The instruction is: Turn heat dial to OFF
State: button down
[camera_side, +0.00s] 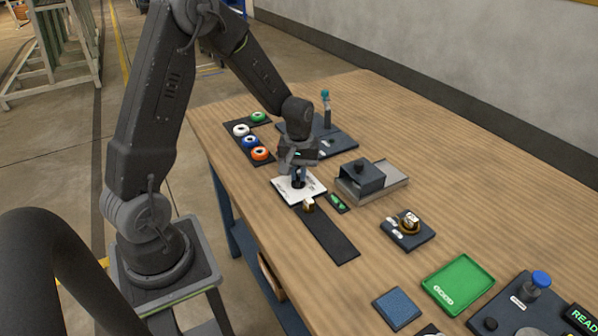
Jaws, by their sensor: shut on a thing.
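The heat dial (298,184) is a small dark knob on a white plate (287,192) near the left edge of the table. My gripper (298,179) points down over the plate and is shut on the dial. The gripper hides most of the dial. The dial's pointer and the OFF mark are too small or hidden to read.
Rings in white, blue, orange and green (258,117) lie on a dark strip behind. A grey box (360,178) stands right of the plate. A dark strip (330,236) with a small brass piece (308,204) lies in front. A green tray (458,283) is front right.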

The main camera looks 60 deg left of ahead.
aim_at(299, 174)
jog(key=c, duration=1.2)
grip_release()
jog(key=shift+o, duration=0.2)
notch_tip(299, 174, up, 14)
jog(key=s+d+r+m+t, duration=0.2)
jog(key=s+d+r+m, duration=0.1)
jog(key=s+d+m, duration=0.2)
jog(key=s+d+r+m+t, duration=0.3)
jog(key=s+d+r+m, duration=0.1)
jog(key=s+d, duration=0.6)
jog(key=shift+s+d+r+m+t, duration=0.15)
jog(key=shift+s+r+m+t, duration=0.15)
jog(key=shift+s+m, duration=0.45)
